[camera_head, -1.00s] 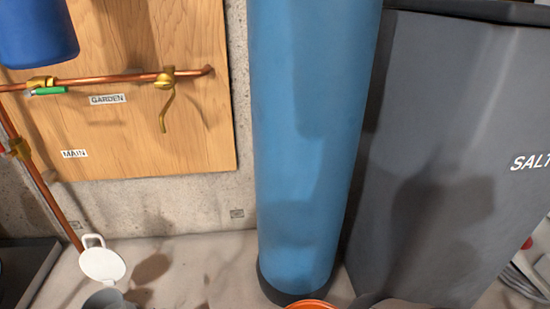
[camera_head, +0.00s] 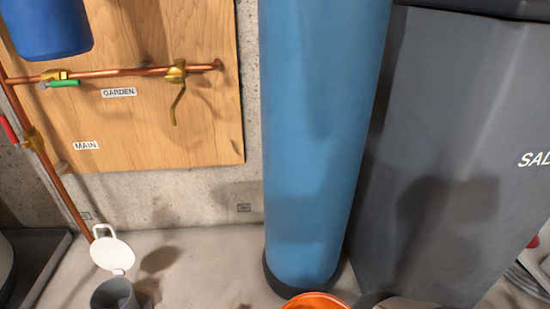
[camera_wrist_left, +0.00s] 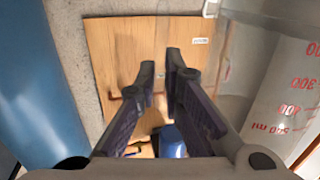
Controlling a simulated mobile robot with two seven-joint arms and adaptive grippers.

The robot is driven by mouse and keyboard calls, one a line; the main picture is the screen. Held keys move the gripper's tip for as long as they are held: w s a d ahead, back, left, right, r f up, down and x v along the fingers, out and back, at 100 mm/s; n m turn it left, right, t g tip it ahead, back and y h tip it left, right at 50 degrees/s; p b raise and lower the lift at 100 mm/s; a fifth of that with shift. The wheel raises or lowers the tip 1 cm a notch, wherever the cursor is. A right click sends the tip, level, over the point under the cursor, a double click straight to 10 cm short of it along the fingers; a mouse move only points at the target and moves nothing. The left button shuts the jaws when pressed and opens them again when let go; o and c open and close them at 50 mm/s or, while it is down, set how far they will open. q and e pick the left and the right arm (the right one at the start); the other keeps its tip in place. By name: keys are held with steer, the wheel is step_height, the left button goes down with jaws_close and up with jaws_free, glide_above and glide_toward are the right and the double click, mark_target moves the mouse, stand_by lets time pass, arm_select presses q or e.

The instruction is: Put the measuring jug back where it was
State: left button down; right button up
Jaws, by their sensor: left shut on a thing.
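The measuring jug (camera_wrist_left: 285,95) shows large and close at the right of the left wrist view. It is translucent, with red volume marks up to 500 ml, and its rim and base are cut off or unclear. My left gripper (camera_wrist_left: 162,62) points at the wooden board, its two fingers close together with a narrow gap. It is shut on the jug, which extends to the right of the fingers; the gripped part is hard to make out. Neither gripper nor the jug shows in the head view.
A wooden board (camera_head: 190,130) carries copper pipes and valves. A white handled item (camera_head: 112,254) and a grey cup-like container (camera_head: 115,293) are at lower left. A blue tank (camera_head: 320,140), orange bucket (camera_head: 315,300) and grey salt bin (camera_head: 440,150) stand right. Some floor (camera_head: 205,275) is clear.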

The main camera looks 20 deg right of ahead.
arm_select(q)
steer(key=s+r, duration=0.5)
steer(key=r, duration=0.3)
steer(key=s+r+n+y, duration=0.1)
steer(key=s+r, duration=0.5)
steer(key=r, duration=0.1)
steer(key=shift+r+y, duration=0.3)
steer(key=shift+r, duration=0.1)
